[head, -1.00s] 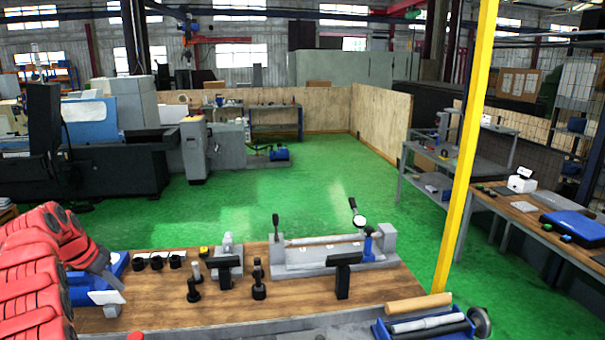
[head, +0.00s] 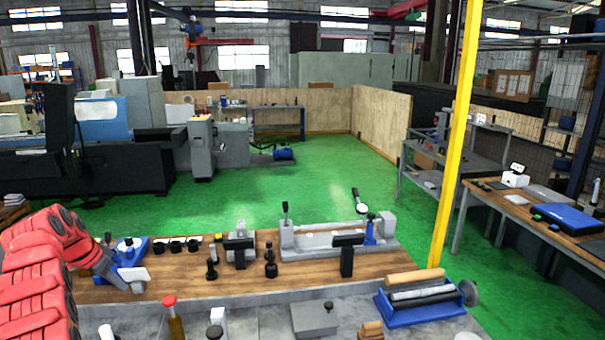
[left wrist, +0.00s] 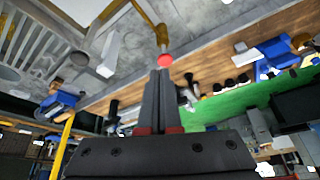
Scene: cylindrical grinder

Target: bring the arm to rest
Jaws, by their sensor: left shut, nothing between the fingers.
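My left arm, red and ribbed, comes in at the left of the head view. Its dark grey gripper (head: 124,286) points down and right over the left end of the wooden bench top (head: 220,290), beside a blue fixture (head: 132,252). In the left wrist view the two dark fingers of the left gripper (left wrist: 159,72) lie together with nothing between them. A red round knob (left wrist: 165,60) shows just beyond the fingertips there; I cannot tell how far off it is. My right gripper is in neither view.
On the bench stand black cups (head: 176,246), dark upright pins and a long grey bench fixture (head: 325,240). In front are a red-capped post (head: 172,315), a grey block (head: 314,319) and a blue cradle with rods (head: 425,303). A yellow post (head: 455,150) rises at right.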

